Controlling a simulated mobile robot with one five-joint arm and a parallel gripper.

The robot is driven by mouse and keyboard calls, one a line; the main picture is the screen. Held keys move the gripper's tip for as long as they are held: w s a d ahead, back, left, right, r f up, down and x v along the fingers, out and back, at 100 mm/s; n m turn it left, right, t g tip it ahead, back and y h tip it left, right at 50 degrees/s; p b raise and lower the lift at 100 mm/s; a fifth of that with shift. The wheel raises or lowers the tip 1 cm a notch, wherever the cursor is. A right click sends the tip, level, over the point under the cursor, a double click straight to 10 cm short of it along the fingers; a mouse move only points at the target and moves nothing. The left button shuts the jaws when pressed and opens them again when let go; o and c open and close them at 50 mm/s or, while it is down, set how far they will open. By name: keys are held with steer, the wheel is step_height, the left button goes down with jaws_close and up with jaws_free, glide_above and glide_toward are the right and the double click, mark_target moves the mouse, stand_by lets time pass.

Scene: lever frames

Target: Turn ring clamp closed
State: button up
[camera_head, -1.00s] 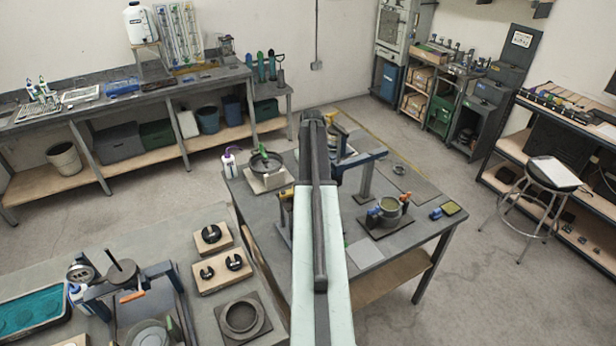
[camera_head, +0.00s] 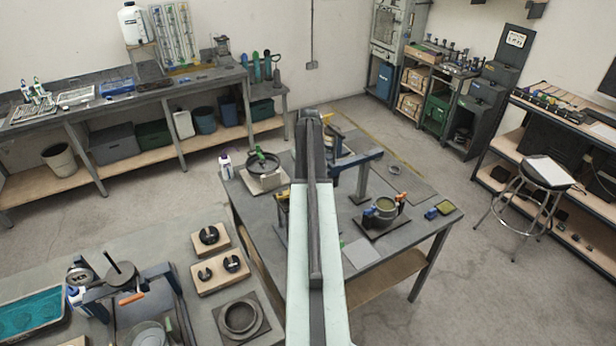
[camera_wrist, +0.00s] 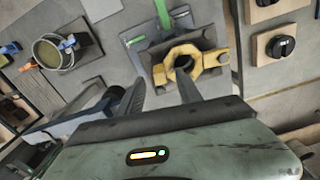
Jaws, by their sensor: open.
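A yellow ring-shaped clamp (camera_wrist: 182,64) with an angular collar, a round hole and a lug on its right side shows in the wrist view. It sits on a dark base, close ahead of my gripper (camera_wrist: 161,82). My gripper's two dark fingers are apart with nothing between them. The right fingertip is close to the collar; I cannot tell whether they touch. A second round grey ring (camera_wrist: 54,52) with blue and orange parts stands at the wrist view's upper left. It also shows on the table in the head view (camera_head: 384,207). My arm hides my gripper in the head view.
A green upright handle (camera_wrist: 163,14) stands just beyond the yellow clamp. Wooden blocks with black knobs (camera_wrist: 280,46) lie at the wrist view's right.

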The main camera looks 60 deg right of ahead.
step_height(320, 180, up, 7)
steer(key=p, duration=0.5)
steer(key=shift+f, duration=0.3)
